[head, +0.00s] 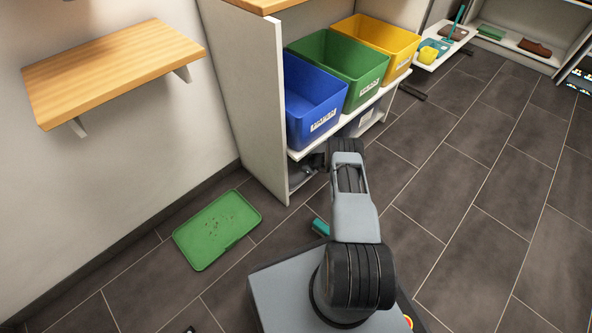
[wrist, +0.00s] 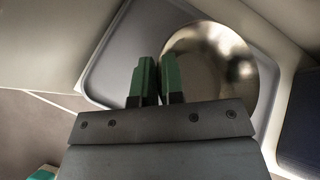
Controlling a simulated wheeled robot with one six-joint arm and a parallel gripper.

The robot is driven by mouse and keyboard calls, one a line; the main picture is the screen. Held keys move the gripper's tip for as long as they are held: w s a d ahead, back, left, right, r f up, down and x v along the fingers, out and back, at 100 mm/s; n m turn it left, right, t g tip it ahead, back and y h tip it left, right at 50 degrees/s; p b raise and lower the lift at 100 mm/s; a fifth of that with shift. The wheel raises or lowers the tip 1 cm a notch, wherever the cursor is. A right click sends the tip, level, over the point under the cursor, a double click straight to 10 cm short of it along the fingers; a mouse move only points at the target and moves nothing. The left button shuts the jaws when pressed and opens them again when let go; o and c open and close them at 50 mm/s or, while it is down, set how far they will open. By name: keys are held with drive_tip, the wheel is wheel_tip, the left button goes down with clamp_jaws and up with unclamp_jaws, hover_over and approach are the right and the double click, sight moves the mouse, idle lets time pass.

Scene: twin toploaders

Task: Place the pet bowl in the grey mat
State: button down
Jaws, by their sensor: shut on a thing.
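The pet bowl (wrist: 222,62) is a shiny round metal bowl in the wrist view, just right of the green fingertips. My gripper (wrist: 158,76) is shut on the bowl's near-left edge. The grey mat (wrist: 122,48) is a flat grey tray with a raised rim, left of and behind the bowl. The bowl overlaps the mat's right part in this view; I cannot tell whether it touches the mat. In the head view my gripper reaches under the shelf with the bins, and the bowl cannot be made out clearly there.
A green mat (head: 217,229) with reddish specks lies on the floor at left. Blue (head: 315,108), green (head: 340,68) and yellow (head: 377,45) bins stand on the shelf above my gripper. The cabinet's side panel (head: 250,100) is close on the left. Floor at right is clear.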

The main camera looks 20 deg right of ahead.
wheel_tip(320, 180, down, 5)
drive_tip(key=b, duration=0.3)
drive_tip(key=shift+r, duration=0.1)
drive_tip(key=shift+w+a+f, duration=0.1)
drive_tip(key=shift+a+f, duration=0.05)
drive_tip(key=shift+f, duration=0.1)
drive_tip(key=shift+r, duration=0.15)
drive_tip(key=c, duration=1.2)
unclamp_jaws()
drive_tip(key=p+v, duration=0.5)
drive_tip(key=v, duration=0.7)
